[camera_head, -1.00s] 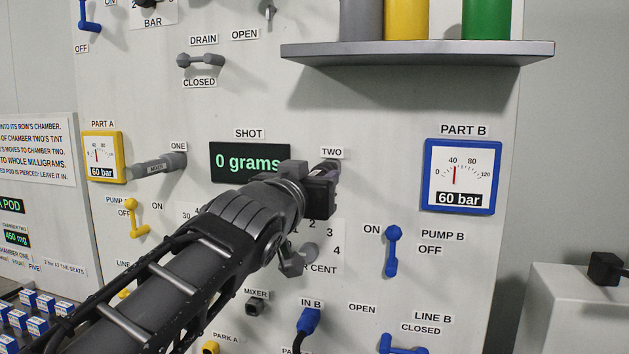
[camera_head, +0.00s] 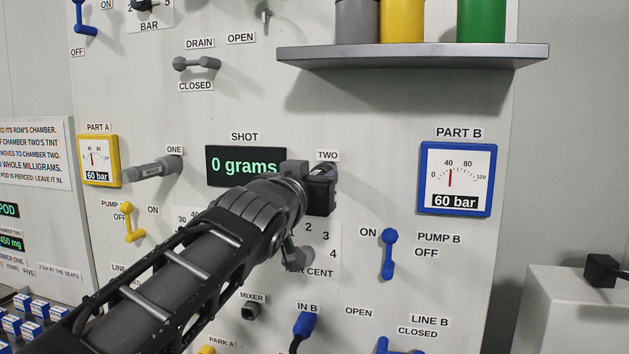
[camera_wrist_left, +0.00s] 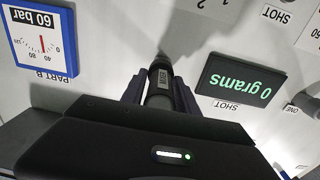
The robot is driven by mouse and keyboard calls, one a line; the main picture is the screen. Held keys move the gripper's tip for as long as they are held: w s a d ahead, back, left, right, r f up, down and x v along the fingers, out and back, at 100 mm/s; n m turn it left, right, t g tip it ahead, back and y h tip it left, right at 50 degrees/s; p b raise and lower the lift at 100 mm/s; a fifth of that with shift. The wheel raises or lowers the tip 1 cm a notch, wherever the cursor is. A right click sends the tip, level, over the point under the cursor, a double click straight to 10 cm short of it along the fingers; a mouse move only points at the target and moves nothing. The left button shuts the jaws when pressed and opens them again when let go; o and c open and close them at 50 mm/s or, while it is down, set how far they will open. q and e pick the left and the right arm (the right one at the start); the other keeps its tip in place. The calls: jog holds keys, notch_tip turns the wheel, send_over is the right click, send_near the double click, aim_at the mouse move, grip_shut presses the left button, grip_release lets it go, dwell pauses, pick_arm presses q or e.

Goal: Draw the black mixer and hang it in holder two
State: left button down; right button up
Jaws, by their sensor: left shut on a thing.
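My left gripper (camera_head: 322,182) is at the panel just below the label TWO. The left wrist view, which is upside down, shows its two fingers (camera_wrist_left: 160,98) closed on a dark mixer (camera_wrist_left: 160,78) with a small label on its side. The mixer's far end points at the panel at holder two (camera_head: 325,167). My gripper largely hides that holder in the head view, so I cannot tell how far in the mixer sits. A grey mixer (camera_head: 150,171) sticks out of holder one, left of the SHOT display (camera_head: 245,165). My right gripper does not show.
A shelf (camera_head: 415,57) with grey, yellow and green containers juts out above. The blue PART B gauge (camera_head: 456,179) is to the right, with the blue pump B lever (camera_head: 389,254) below it. A small dark MIXER fitting (camera_head: 251,311) is under my arm.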

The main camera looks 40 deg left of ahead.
pick_arm(q)
jog(key=shift+w+a, duration=0.1)
jog(key=shift+w, duration=0.1)
jog(key=c, duration=0.8)
grip_release()
jog(key=shift+c, duration=0.2)
jog(key=shift+s, duration=0.1)
jog(key=b+v, duration=0.2)
jog(key=v, duration=0.5)
jog(key=shift+s, duration=0.3)
